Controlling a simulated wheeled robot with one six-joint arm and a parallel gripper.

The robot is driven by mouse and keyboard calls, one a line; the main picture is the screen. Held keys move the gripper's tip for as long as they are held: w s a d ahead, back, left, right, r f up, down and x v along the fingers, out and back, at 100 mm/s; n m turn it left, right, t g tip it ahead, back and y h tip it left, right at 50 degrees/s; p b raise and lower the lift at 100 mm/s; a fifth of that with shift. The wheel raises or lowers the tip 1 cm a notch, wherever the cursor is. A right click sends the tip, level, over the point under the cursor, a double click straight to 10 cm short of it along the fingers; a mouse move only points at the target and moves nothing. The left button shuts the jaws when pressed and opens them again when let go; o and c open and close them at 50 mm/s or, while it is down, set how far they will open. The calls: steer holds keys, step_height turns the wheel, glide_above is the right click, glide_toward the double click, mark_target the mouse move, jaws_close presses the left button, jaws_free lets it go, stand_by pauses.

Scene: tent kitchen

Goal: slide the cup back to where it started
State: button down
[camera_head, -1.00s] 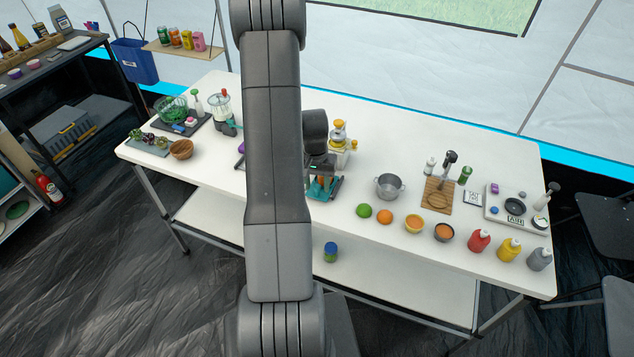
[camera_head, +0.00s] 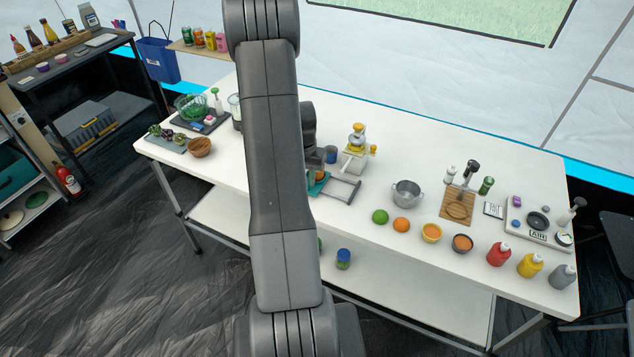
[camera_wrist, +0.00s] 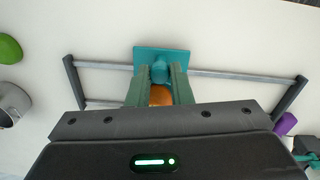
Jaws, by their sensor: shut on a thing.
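A teal sliding piece (camera_wrist: 160,54) sits across the rails of a grey frame (camera_wrist: 230,76), which lies on the white table. It has an upright teal knob, and I cannot clearly make out a cup shape. In the wrist view, my gripper (camera_wrist: 159,72) is shut on this piece, its green fingers at either side of the knob. An orange thing (camera_wrist: 160,96) shows between the fingers. In the head view, part of the teal piece (camera_head: 318,184) and the frame's right end (camera_head: 346,190) show; my arm hides the frame's left part and the fingertips.
A yellow-topped white juicer (camera_head: 357,152) stands behind the frame. A metal pot (camera_head: 406,193), a lime (camera_head: 380,216) and an orange (camera_head: 401,225) stand to the right. In the wrist view, a purple thing (camera_wrist: 286,123) is beyond the frame's right end.

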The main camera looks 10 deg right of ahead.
steer(key=c, duration=1.3)
jaws_free()
steer(key=shift+r, duration=0.15)
step_height(320, 180, up, 14)
steer(key=b, duration=0.1)
steer(key=shift+w+a+f, duration=0.15)
steer(key=shift+a+f, duration=0.05)
steer(key=f, duration=0.9)
steer(key=f+p, duration=0.1)
steer(key=f, duration=0.3)
steer(key=shift+s+d+f, duration=0.2)
steer(key=shift+d+f, duration=0.05)
steer(key=shift+f, duration=0.15)
steer(key=shift+s+d, duration=0.1)
steer(key=shift+d, duration=0.1)
